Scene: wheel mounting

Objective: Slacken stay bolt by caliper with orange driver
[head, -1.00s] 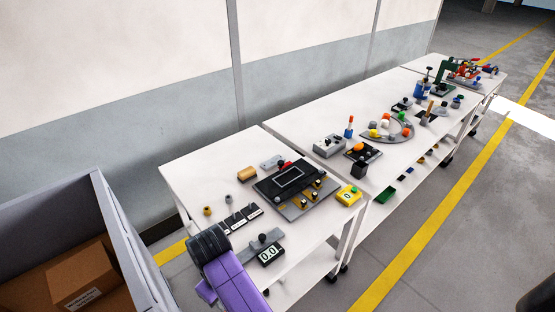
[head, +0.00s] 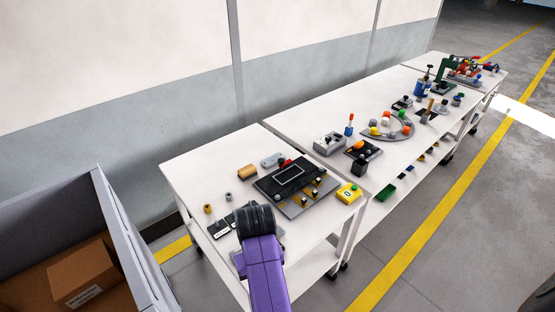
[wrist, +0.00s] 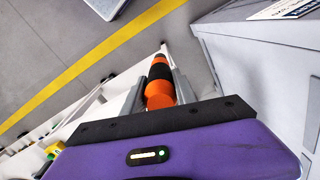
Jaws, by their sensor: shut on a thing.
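My gripper (wrist: 162,78) is shut on the orange driver (wrist: 159,92), whose orange and black banded handle stands between the two grey fingers in the wrist view. The driver's tip is hidden. In the head view my arm reaches over the front of the near table, and its dark wrist hides the fingers and the driver. A plate with several gold and black fittings (head: 313,192) lies behind and right of the wrist, along the front of a black device with a screen (head: 290,174). I cannot make out which fitting is the stay bolt or the caliper.
A yellow box (head: 348,193) stands at the near table's right edge. A dark labelled strip (head: 219,229) lies left of my wrist, partly covered. A wooden block (head: 247,173) is at the back. A grey bin with a carton (head: 82,272) stands at left. More tables extend behind.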

